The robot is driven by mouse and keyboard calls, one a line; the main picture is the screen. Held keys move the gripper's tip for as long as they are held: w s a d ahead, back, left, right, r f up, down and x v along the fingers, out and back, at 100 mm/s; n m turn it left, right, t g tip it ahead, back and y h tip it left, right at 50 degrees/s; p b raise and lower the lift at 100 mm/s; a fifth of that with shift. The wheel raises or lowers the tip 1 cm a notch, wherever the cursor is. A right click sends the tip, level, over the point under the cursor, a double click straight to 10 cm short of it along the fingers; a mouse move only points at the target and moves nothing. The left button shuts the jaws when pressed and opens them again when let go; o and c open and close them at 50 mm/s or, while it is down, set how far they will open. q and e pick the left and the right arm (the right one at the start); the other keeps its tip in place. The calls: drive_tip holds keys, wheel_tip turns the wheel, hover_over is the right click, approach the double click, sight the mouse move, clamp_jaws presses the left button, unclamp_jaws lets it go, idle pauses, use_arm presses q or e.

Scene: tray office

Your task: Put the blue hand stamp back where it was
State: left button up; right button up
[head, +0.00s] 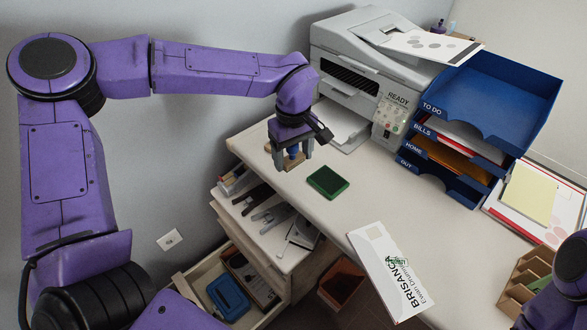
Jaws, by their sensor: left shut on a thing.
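The blue hand stamp (292,160) is between the fingers of my left gripper (291,163), at the desk's left edge. Its blue handle is mostly hidden by the fingers; a wooden base shows below. My left gripper points down and is shut on the stamp. I cannot tell whether the base touches the desk. A green ink pad (328,182) lies on the desk just right of the gripper. A white envelope (391,270) lies nearer the front, with a green stamped mark on it. At the lower right only part of my right arm shows, not its gripper.
A printer (362,70) and blue stacked trays (497,92) stand at the back. Open drawers (190,283) with office items are below the desk's left edge. A wooden organizer (523,283) is at right. The desk (420,220) is clear between envelope and trays.

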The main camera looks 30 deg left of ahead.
use_arm(q)
drive_tip(key=w+a+f, duration=0.2)
drive_tip(key=w, duration=0.1)
drive_tip(key=w+a+f+p, duration=0.1)
drive_tip(key=w+a+f, duration=0.1)
drive_tip(key=w+f, duration=0.1)
drive_tip(key=w+a+f+p, duration=0.1)
drive_tip(key=w+f, duration=0.2)
drive_tip(key=w, duration=0.2)
drive_tip(key=shift+w+a+f, duration=0.1)
drive_tip(key=shift+a+f, duration=0.15)
drive_tip(key=shift+a, duration=0.15)
drive_tip(key=shift+w+a+f, duration=0.1)
drive_tip(key=shift+w+f, duration=0.1)
drive_tip(key=shift+f, duration=0.05)
drive_tip(key=f, duration=0.3)
drive_tip(key=shift+w+a+f, duration=0.1)
drive_tip(key=shift+w+f, duration=0.1)
drive_tip(key=shift+f, duration=0.1)
drive_tip(key=shift+f, duration=0.15)
drive_tip(key=o, duration=0.9)
drive_tip(key=shift+c, duration=0.2)
drive_tip(key=shift+r, duration=0.2)
wheel_tip(320, 180, up, 12)
